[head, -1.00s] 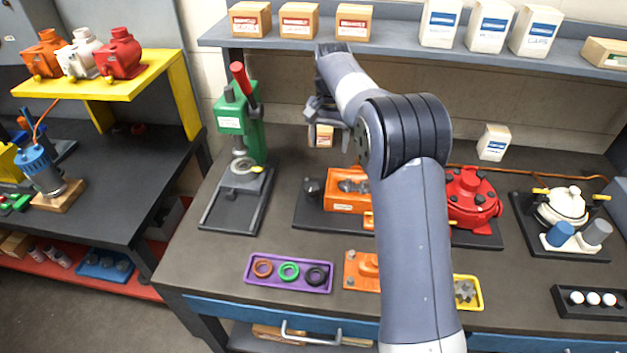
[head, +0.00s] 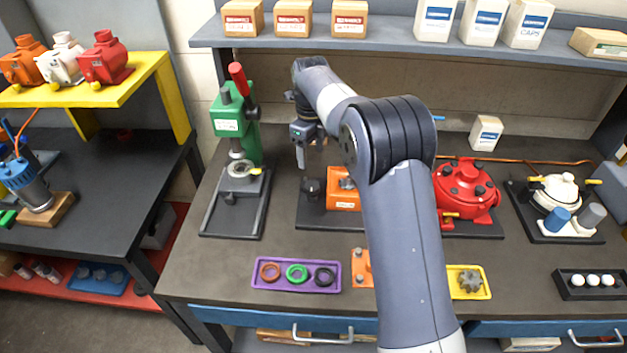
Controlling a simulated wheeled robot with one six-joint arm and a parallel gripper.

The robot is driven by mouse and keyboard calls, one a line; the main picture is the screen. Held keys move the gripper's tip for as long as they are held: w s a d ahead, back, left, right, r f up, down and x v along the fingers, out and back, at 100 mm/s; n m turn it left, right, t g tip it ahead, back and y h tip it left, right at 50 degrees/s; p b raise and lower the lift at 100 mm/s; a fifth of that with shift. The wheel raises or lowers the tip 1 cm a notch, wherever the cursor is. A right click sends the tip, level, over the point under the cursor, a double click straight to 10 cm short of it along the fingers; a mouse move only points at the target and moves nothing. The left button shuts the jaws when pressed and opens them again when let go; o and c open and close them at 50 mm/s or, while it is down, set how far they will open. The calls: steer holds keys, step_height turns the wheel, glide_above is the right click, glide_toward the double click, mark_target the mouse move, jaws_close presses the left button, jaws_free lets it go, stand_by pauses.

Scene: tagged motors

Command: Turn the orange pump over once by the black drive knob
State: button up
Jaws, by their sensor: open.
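The orange pump (head: 343,202) sits on a dark base plate on the bench, left of my arm. My arm hides its right part. The black drive knob (head: 311,189) stands at the pump's left side. My gripper (head: 311,164) points down just above the knob, in line with it in this view. Its fingers are open with nothing seen between them. I cannot tell whether the fingertips reach around the knob.
A green press (head: 228,128) with a red lever stands close on the left. A red pump (head: 465,193) is right of my arm. A purple tray (head: 296,286) of rings lies in front. A shelf (head: 385,40) with boxes runs above the bench.

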mark_target(310, 185)
steer(key=shift+m, duration=0.6)
step_height(310, 185, down, 11)
steer(key=p, duration=0.2)
steer(key=shift+a+p, duration=0.1)
steer(key=shift+p, duration=0.2)
steer(key=c, duration=1)
steer(key=shift+n+b, duration=0.3)
